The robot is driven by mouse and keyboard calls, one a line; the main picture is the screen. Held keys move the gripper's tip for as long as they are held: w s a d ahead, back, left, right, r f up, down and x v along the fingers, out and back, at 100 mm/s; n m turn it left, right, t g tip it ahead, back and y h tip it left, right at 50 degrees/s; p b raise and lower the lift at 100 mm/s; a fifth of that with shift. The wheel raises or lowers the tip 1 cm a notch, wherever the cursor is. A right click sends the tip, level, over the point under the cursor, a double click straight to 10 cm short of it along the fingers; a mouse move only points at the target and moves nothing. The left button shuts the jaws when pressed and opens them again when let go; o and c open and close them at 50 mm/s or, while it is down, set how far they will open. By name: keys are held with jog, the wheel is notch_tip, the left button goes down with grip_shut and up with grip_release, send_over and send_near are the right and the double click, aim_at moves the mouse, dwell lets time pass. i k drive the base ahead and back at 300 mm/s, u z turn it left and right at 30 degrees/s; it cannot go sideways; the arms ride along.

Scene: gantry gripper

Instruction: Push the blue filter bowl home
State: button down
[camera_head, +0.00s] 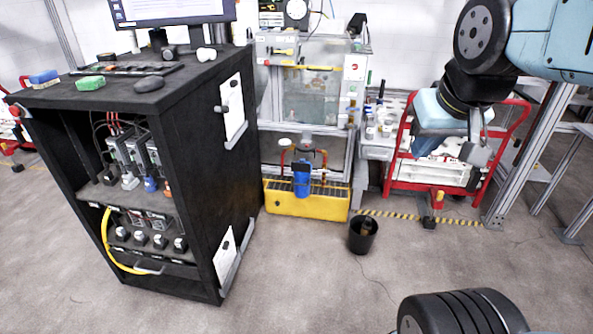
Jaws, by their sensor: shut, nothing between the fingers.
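The blue filter bowl (302,180) hangs upright below a dark filter head (306,153) with red pipework, at the lower front of the glass-fronted rig. Its lower end is in front of the yellow tray (318,205). Whether there is a gap between bowl and head is too small to tell. My gripper (474,154) is at the upper right, well to the right of the bowl and nearer to me, pointing down. It is shut and empty, touching nothing that I can see.
A black cabinet (190,150) with open shelves stands at the left. A black bucket (363,236) is on the floor right of the yellow tray. A red cart (400,185) stands behind my gripper. The grey floor in front of the bucket is mostly clear.

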aim_at(301, 180)
jog(key=u, duration=0.45)
jog(key=i, duration=1.8)
jog(key=z, duration=0.75)
jog(key=k, duration=0.85)
jog(key=z, duration=0.15)
jog(key=i, duration=0.9)
jog(key=u, duration=0.05)
